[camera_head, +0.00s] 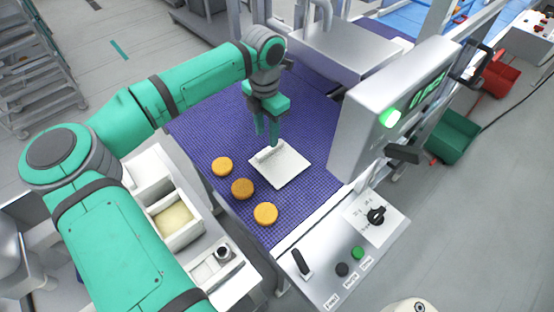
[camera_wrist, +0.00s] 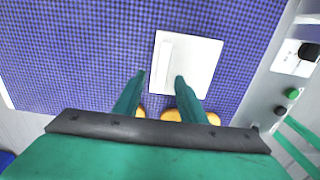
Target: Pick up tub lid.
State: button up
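The tub lid (camera_head: 285,167) is a white square plate with a raised bar near its left edge. It lies flat on the blue belt, and it also shows in the wrist view (camera_wrist: 195,62). My gripper (camera_head: 267,142) points down over the bar side of the lid. In the wrist view its two green fingers (camera_wrist: 160,76) are apart, one on each side of the bar in the picture, with nothing held. I cannot tell whether the fingertips are above the bar or level with it. The fingers cover a little of the lid.
Three orange rounds (camera_head: 242,189) lie in a row on the blue belt (camera_head: 318,112), left of and in front of the lid. A grey machine box (camera_head: 375,125) stands close on the right. A white tub (camera_head: 180,239) with pale yellow filling stands left of the belt.

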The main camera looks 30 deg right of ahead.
aim_at(269, 148)
jog(key=shift+s+d+f, duration=0.15)
jog(key=shift+f, duration=1.2)
jog(key=shift+s+d+f, duration=0.15)
jog(key=shift+f, duration=1.15)
jog(key=shift+a, duration=0.1)
grip_shut()
